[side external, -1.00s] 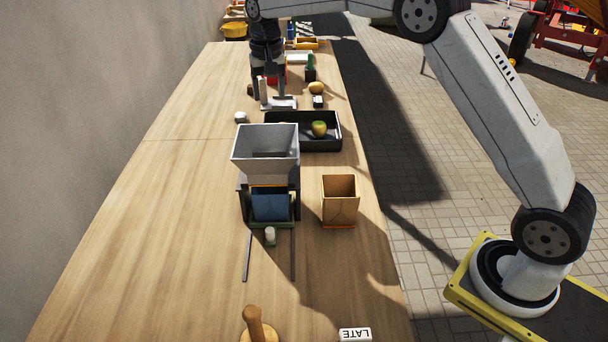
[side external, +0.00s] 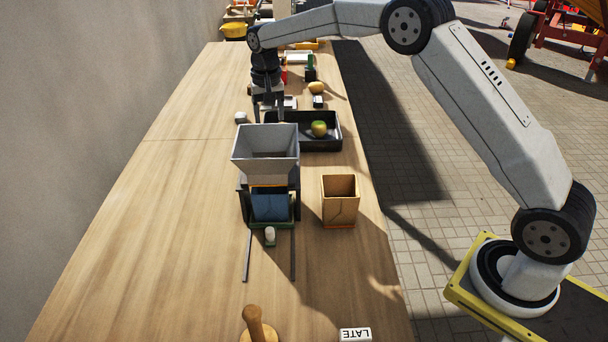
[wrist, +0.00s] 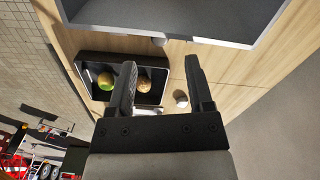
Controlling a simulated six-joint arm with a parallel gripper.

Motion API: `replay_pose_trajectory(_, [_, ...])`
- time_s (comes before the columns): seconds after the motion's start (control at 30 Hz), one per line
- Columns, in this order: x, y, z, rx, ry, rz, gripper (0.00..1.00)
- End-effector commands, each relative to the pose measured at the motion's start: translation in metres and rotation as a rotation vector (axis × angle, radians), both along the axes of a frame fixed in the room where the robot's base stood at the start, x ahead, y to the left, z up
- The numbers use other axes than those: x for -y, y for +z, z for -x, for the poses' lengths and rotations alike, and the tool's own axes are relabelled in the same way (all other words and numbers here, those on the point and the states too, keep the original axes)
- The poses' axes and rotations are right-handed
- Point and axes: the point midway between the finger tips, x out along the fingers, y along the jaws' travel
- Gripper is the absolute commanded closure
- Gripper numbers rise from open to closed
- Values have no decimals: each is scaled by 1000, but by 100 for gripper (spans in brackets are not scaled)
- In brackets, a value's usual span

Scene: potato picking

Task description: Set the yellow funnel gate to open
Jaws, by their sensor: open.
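A grey square funnel (side external: 266,143) stands on a dark stand (side external: 242,205) in the middle of the table. A thin tan-yellow strip (side external: 268,182) shows just under it; I cannot tell whether this is the gate or how it is set. A blue container (side external: 270,206) sits below the funnel. My gripper (side external: 269,118) points down just behind the funnel, its fingers apart and nothing between them. In the wrist view my gripper (wrist: 158,72) is open, with the funnel's grey wall (wrist: 165,18) ahead of its fingertips.
A black tray (side external: 335,146) with a green-yellow round item (side external: 319,129) lies close behind the funnel. A brown potato (wrist: 144,84) also shows in it. A cardboard box (side external: 340,200) stands right of the stand. A small white item (side external: 240,117) lies left of my gripper. The table's left side is clear.

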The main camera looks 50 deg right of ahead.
Motion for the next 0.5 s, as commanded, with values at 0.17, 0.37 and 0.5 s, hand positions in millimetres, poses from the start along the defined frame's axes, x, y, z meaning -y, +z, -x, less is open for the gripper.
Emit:
replay_pose_trajectory(0.17, [0, -20, 1, -4, 0, 0, 34])
replay_pose_trajectory(0.37, [0, -44, 1, -4, 0, 0, 34])
replay_pose_trajectory(0.5, [0, -58, 0, -2, 0, 0, 34])
